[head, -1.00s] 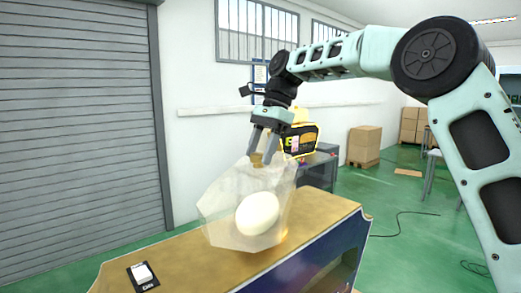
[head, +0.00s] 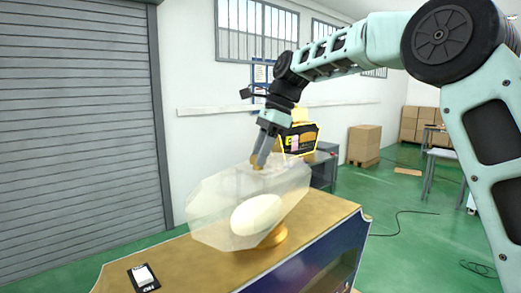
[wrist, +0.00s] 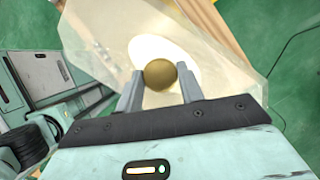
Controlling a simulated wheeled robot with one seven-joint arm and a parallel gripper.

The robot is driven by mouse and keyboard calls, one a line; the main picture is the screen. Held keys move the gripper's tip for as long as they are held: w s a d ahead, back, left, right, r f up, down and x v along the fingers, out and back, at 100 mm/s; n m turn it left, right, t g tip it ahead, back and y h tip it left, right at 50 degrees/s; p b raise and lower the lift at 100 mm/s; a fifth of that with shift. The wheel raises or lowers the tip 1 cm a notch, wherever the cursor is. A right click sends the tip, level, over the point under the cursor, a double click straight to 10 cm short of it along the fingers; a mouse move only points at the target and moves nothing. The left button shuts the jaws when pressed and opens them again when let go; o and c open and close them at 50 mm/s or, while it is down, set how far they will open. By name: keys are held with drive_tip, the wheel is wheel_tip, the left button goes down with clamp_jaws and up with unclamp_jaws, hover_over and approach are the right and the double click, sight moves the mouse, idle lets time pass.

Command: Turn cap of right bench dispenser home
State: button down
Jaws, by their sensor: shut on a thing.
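The dispenser (head: 212,205) is a clear faceted bottle with a white egg-shaped body (head: 256,214) inside. It stands over a round gold base (head: 280,237) on the tan bench top (head: 190,255). Its gold cap (head: 257,163) is at the top of the bottle. My gripper (head: 260,158) comes down from above and is shut on the cap. In the wrist view the round cap (wrist: 160,74) sits between my two grey fingers (wrist: 161,84), with the clear bottle (wrist: 100,25) below. Any mark for the home position cannot be made out.
A small black plate with a white switch (head: 143,277) lies at the bench's near left. A black and yellow box (head: 300,139) stands on a grey table behind. Cardboard boxes (head: 365,142) stand farther back.

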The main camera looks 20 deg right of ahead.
drive_tip(key=shift+s+m+t+p, duration=0.1)
drive_tip(key=shift+m+t+p, duration=0.5)
drive_tip(key=shift+m, duration=1.2)
drive_tip(key=c, duration=0.9)
unclamp_jaws()
drive_tip(key=shift+r, duration=0.1)
drive_tip(key=b+v, duration=0.1)
drive_tip(key=v, duration=1.6)
drive_tip(key=shift+s+a+r, duration=0.2)
drive_tip(key=shift+a, duration=0.05)
drive_tip(key=shift+h, duration=0.3)
